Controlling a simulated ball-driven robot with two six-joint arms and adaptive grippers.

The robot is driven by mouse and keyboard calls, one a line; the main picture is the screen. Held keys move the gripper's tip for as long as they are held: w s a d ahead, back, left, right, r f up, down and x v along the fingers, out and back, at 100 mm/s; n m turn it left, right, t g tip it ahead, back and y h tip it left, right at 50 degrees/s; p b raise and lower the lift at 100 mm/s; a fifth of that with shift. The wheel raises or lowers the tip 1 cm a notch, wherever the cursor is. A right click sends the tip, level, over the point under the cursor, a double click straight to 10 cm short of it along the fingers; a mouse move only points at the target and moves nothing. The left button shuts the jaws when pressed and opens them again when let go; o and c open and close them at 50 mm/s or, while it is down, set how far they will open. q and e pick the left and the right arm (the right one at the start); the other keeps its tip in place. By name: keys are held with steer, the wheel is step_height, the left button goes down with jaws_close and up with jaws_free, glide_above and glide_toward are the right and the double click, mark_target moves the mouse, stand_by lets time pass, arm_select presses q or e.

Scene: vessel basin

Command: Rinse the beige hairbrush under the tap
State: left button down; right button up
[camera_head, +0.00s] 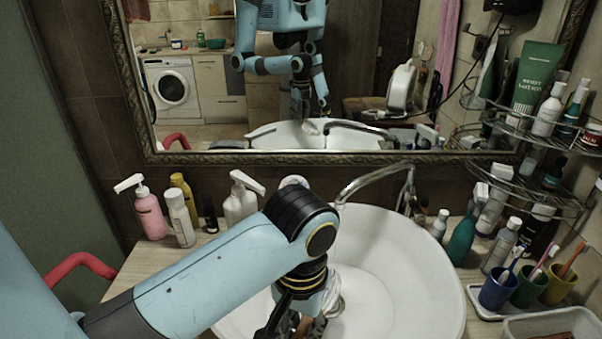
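My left arm reaches in from the left over the white basin (425,270). Its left gripper (285,322) points down inside the basin's left part, cut by the bottom edge of the picture. A small brownish patch shows beside the fingers; I cannot tell whether it is the beige hairbrush, and no hairbrush is clearly visible. The wrist hides most of the gripper, so its opening is unclear. The metal tap (375,182) stands at the basin's back, its spout reaching left, with its end close behind my wrist. My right gripper is out of view.
A pink pump bottle (150,215), white bottles (180,219) and a yellow bottle (184,190) stand on the counter left of the basin. Bottles and coloured toothbrush cups (500,287) crowd the right side. A framed mirror (330,155) hangs behind. The basin's right half is clear.

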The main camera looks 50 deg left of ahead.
arm_select(q)
steer(key=w+a+f, duration=0.2)
steer(key=w+a, duration=0.6)
steer(key=w, duration=0.2)
steer(key=shift+a+f, duration=0.3)
steer(key=shift+a, duration=0.1)
steer(key=shift+w+d, duration=0.1)
steer(key=shift+d, duration=0.05)
stand_by(0.5)
steer(key=shift+w+d, duration=0.35)
steer(key=shift+s+a, duration=0.1)
steer(key=shift+s+a, duration=0.35)
steer(key=shift+a, duration=0.05)
steer(key=shift+d, duration=0.1)
steer(key=shift+w+d, duration=0.4)
steer(key=shift+w, duration=0.05)
